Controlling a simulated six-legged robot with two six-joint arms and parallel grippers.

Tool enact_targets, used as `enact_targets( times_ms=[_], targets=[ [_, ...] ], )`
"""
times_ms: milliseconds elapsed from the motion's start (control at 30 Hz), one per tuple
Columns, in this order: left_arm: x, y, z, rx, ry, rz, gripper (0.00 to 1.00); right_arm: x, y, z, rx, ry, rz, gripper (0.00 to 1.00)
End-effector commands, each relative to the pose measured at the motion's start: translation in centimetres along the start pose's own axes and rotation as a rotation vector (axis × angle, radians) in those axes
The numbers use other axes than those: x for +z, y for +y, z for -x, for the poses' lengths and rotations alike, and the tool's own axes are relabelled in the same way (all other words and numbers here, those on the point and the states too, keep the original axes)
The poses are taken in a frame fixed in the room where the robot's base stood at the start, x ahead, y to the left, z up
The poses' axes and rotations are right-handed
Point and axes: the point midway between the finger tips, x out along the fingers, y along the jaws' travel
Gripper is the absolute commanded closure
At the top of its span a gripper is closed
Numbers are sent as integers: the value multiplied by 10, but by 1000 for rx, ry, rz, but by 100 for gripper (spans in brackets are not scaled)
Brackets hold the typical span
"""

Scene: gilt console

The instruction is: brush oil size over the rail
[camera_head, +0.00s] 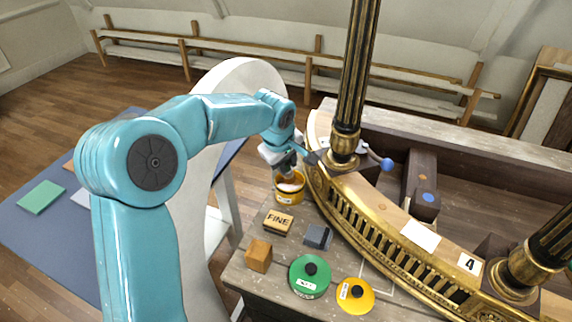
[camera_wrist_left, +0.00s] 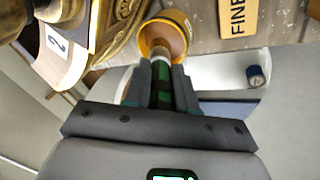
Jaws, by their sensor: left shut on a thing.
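The gilt curved rail (camera_head: 390,252) with its pierced front runs from the centre to the lower right, under the black and gold columns. My left gripper (camera_head: 285,165) is over a yellow pot (camera_head: 289,196) beside the rail's left end. In the left wrist view the gripper (camera_wrist_left: 160,85) is shut on a brush (camera_wrist_left: 160,72) with a dark green handle and pale collar. The brush points into the open pot (camera_wrist_left: 177,27); its bristles are hidden. The rail (camera_wrist_left: 120,25) also shows there at the upper left. My right gripper is not in view.
The wooden bench holds a FINE block (camera_head: 278,221), a wooden cube (camera_head: 258,256), a grey-blue block (camera_head: 318,236), a green lid (camera_head: 310,277) and a yellow lid (camera_head: 355,295). A white card (camera_head: 420,235) and a number 4 card (camera_head: 468,264) lie on the rail's top.

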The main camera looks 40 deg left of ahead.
Motion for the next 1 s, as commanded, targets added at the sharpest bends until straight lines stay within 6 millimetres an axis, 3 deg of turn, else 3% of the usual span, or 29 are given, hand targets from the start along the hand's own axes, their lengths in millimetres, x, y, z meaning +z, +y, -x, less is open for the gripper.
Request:
enact_targets(
  times_ms=[500, 1000],
  targets=[
    [-9, 15, 46, 2, 2, 0, 100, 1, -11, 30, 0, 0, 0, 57],
    [-9, 14, 46, 2, 2, 0, 100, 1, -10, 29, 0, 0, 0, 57]
  ],
)
